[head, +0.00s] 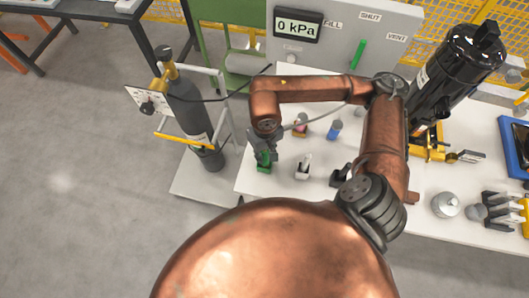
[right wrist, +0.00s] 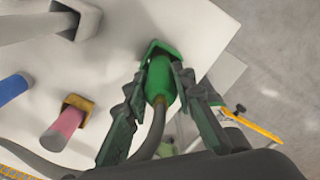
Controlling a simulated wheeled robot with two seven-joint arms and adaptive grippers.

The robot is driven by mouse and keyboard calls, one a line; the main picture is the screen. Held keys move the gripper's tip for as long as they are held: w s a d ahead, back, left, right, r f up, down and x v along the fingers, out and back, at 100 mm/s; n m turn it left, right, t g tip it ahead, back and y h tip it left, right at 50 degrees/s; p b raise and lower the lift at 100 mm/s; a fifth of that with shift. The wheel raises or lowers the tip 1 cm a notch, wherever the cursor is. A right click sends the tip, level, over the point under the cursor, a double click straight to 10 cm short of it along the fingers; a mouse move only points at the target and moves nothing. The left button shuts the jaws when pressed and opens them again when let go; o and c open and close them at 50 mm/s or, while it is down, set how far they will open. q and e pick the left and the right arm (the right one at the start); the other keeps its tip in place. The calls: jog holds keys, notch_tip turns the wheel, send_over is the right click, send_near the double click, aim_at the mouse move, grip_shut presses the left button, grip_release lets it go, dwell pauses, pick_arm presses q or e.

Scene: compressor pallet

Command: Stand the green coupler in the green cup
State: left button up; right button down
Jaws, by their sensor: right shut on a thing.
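The green coupler (right wrist: 160,80) sits between the two fingers of my right gripper (right wrist: 164,76), which is shut on it. A dark hose runs from its near end. The coupler's far end is at the mouth of the green cup (right wrist: 158,46); its tip is hidden, so I cannot tell how deep it sits. In the head view, the right gripper (head: 263,148) is over the green cup (head: 263,168) near the left edge of the white table, and hides most of the coupler. My left gripper is not in view.
On the white table (head: 250,184) nearby stand a pink coupler (head: 300,124) in a yellowish holder, a blue coupler (head: 334,130), a pale one (head: 303,165) and a black holder (head: 342,176). A gas cylinder (head: 192,108) on a trolley stands left. The gauge (head: 298,27) reads 0 kPa.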

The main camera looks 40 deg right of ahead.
jog(key=c, duration=1.5)
grip_release()
jog(key=shift+c, duration=0.2)
notch_tip(320, 180, up, 12)
